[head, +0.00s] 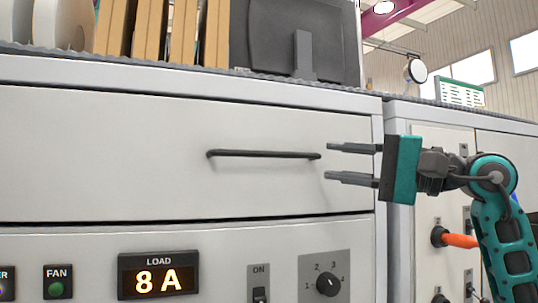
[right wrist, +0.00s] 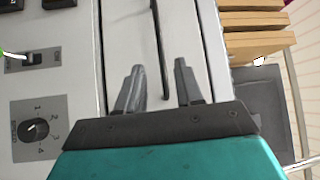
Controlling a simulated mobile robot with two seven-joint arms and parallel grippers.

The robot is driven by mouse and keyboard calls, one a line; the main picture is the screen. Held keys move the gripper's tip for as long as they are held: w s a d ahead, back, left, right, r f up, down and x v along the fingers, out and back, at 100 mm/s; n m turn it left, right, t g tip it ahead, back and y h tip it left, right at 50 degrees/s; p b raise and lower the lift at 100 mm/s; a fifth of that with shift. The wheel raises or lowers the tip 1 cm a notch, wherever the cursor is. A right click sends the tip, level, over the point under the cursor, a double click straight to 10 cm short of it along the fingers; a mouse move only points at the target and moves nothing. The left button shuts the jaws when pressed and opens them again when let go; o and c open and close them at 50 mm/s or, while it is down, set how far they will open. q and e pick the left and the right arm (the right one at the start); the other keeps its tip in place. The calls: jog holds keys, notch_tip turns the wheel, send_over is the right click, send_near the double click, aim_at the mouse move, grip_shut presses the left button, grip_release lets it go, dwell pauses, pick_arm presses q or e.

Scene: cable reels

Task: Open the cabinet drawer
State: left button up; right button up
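The cabinet drawer (head: 120,150) has a wide pale grey front and looks shut, flush with the cabinet. Its dark bar handle (head: 264,154) runs across the right half of the front. My right gripper (head: 332,162) is open and empty at the handle's right end, one finger above the handle's level and one below. In the right wrist view the handle (right wrist: 160,45) runs up the picture between and beyond the two fingertips (right wrist: 158,68); I cannot tell how far the fingers are from the drawer front. My left gripper is not in view.
Below the drawer are a load display (head: 158,280) reading 8 A, a green fan button (head: 58,288) and a rotary knob (head: 328,283). A dark monitor (head: 290,40) and tan boards stand on top. An orange-handled part (head: 458,240) sticks out from the right-hand cabinet.

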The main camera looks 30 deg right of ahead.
aim_at(273, 155)
jog(key=p+x, duration=0.3)
jog(key=x, duration=0.9)
jog(key=shift+w+a, duration=0.25)
jog(key=shift+w, duration=0.1)
grip_shut()
